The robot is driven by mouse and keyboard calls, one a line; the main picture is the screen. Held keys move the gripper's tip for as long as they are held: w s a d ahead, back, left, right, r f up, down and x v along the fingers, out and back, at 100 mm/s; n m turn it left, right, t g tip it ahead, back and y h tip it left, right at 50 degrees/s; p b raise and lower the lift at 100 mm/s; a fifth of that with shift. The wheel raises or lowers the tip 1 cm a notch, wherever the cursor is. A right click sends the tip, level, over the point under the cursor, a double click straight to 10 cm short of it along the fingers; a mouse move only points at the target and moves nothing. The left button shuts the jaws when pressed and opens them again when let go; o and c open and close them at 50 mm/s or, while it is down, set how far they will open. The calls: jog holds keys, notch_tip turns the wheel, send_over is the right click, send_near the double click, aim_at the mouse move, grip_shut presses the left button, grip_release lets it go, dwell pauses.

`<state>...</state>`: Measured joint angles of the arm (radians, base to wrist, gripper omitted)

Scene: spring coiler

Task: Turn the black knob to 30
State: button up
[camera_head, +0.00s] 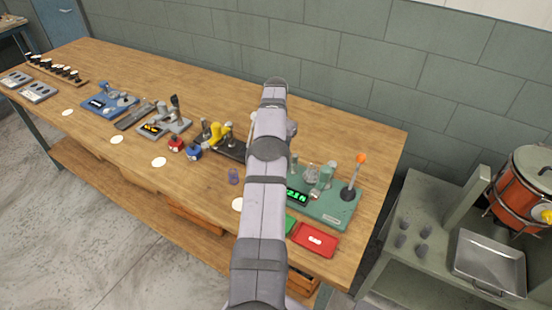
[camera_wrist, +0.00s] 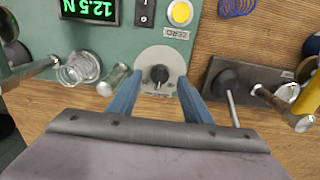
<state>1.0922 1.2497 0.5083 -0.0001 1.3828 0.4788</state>
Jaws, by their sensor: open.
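The black knob (camera_wrist: 158,74) sits on a round pale grey dial plate (camera_wrist: 172,56) on the green machine (camera_wrist: 120,42) in the wrist view. The dial marks are too small to read. My gripper (camera_wrist: 160,82) is open, with one blue finger on each side of the knob. I cannot tell whether either finger touches it. In the head view my arm hides the knob and my fingers; the green machine (camera_head: 330,208) shows to the right of the arm.
The machine carries a green-lit display (camera_wrist: 88,9) reading 12.5 N, a black switch (camera_wrist: 144,12), a yellow button (camera_wrist: 180,12) and a coiled spring (camera_wrist: 80,68). A dark-based device (camera_wrist: 250,75) stands close on the right. A red tray (camera_head: 315,240) lies near the table's front edge.

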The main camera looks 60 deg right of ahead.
jog(key=shift+r+p, duration=0.3)
jog(key=shift+r, duration=2.3)
